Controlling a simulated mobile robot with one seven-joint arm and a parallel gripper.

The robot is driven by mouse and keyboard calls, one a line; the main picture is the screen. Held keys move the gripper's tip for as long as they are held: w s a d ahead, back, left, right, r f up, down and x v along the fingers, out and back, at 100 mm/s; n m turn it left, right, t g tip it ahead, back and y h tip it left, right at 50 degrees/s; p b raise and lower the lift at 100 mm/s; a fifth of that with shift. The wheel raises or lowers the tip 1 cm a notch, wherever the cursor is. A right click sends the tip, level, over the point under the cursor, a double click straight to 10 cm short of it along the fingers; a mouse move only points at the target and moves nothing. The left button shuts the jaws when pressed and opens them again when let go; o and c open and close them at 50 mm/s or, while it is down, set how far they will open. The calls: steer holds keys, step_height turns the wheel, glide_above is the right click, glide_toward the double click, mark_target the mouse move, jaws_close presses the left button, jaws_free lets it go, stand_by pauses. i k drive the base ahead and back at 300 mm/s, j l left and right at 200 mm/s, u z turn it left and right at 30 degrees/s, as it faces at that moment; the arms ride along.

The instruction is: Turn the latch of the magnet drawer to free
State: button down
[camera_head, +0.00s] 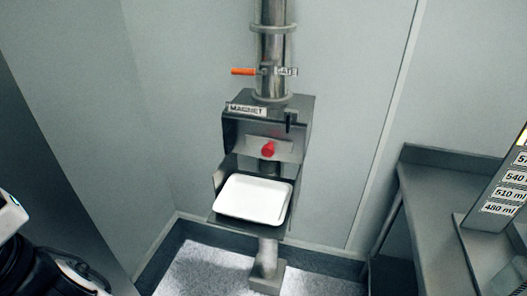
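The magnet housing (302,128) is a dark metal box on the vertical steel pipe, with a "MAGNET" label (247,110) on its upper front. Below the label is a pale drawer front (240,147) with a red knob (268,149). A small dark upright piece (290,121) at the housing's upper right front looks like the latch; its exact setting is too small to tell. A part of my arm shows at the lower left edge, far from the housing. My gripper is not in view.
A white tray (253,198) sits on a shelf below the drawer. An orange-handled valve lever (243,71) is on the pipe (272,45) above the housing. A metal table (425,215) stands at right, with a panel of millilitre labels (509,185). Free floor shows beneath.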

mark_target(289, 120)
steer(key=k+l+z, duration=0.1)
steer(key=l+z, duration=0.2)
steer(key=z, duration=0.2)
steer(key=k+l+z, duration=0.1)
steer(key=l+z, duration=0.2)
steer(key=z, duration=0.15)
